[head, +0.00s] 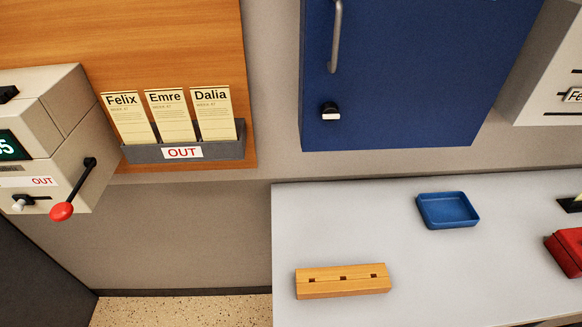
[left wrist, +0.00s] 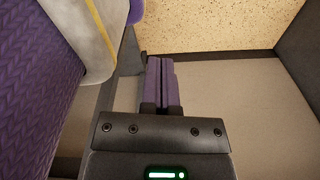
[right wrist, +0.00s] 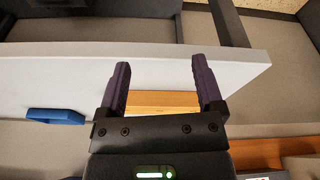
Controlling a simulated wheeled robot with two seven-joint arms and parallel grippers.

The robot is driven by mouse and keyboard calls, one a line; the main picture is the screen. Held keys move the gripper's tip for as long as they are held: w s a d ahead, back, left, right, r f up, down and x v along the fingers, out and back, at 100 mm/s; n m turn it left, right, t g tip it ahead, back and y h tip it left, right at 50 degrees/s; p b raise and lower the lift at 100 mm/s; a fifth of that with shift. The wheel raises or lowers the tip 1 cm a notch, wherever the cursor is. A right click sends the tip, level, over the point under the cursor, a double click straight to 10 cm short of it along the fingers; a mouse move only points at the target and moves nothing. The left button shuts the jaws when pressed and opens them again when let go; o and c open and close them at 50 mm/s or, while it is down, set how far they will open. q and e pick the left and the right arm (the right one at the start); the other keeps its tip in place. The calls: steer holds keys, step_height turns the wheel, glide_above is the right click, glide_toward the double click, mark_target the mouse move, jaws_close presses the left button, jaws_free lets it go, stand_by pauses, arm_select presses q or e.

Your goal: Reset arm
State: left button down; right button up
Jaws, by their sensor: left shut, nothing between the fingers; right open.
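Neither gripper shows in the head view. In the left wrist view my left gripper (left wrist: 161,82) is shut with its purple fingers together and nothing between them. It hangs over bare floor and grey surfaces. In the right wrist view my right gripper (right wrist: 160,85) is open and empty, its fingers apart over the grey table (right wrist: 160,65). The wooden block with several small slots (head: 343,287) lies on the table; part of it shows behind the right gripper's fingers (right wrist: 160,98).
A blue tray (head: 447,210) and a red object (head: 566,250) lie on the table. A blue cabinet (head: 410,70) hangs above. At left are a time clock (head: 45,130) with a red-knobbed lever (head: 62,210) and an OUT rack (head: 185,151) holding cards for Felix, Emre and Dalia.

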steer(key=s+d+f+g+b, duration=0.1)
steer(key=s+f+b, duration=0.25)
steer(key=f, duration=0.65)
steer(key=s+f+b, duration=0.2)
steer(key=f+b, duration=0.2)
steer(key=f, duration=0.6)
steer(key=s+d+f+g+b, duration=0.1)
steer(key=s+f+b, duration=0.4)
steer(key=s+f, duration=0.6)
steer(key=shift+d+f+n, duration=0.3)
steer(key=shift+d+f, duration=0.35)
steer(key=shift+f, duration=0.25)
